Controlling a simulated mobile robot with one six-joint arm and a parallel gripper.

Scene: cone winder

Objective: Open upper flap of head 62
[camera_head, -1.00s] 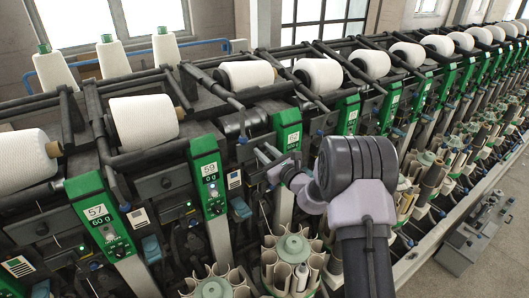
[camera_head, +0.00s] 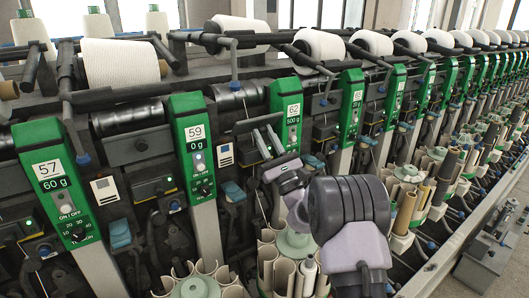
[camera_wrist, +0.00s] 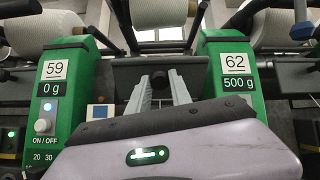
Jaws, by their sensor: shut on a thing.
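The green panel of head 62 (camera_head: 292,112) shows "62" and "500 g"; it is also at the right in the wrist view (camera_wrist: 236,75). Left of it is a dark flat flap (camera_head: 257,122), which in the wrist view is a dark plate (camera_wrist: 128,72) between panels 59 and 62. It looks tilted in the head view. My gripper (camera_head: 266,143) is in front of this flap. In the wrist view its two grey fingers (camera_wrist: 160,92) are on either side of a small black knob (camera_wrist: 177,80), shut on it. The exact contact is partly hidden.
The green panel of head 59 (camera_head: 196,145) is close on the left, and that of head 57 (camera_head: 60,180) is farther left. White yarn cones (camera_head: 120,65) and dark holder arms are above. Paper tubes (camera_head: 285,270) stand below my gripper.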

